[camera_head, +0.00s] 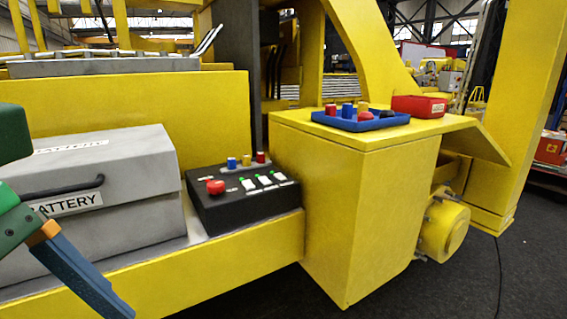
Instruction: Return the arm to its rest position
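My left arm comes in at the left edge, with green links and an orange joint. Its blue-grey gripper (84,275) points down and to the right, in front of the grey battery box (130,170). I see the gripper from the side, so I cannot tell whether the fingers are apart, and no held object shows. My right arm and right gripper are not in view.
A black control box (245,210) with a red button and switches sits beside the battery box. A blue tray (340,122) with coloured pieces and a red bin (419,106) stand on the yellow cabinet (350,200).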

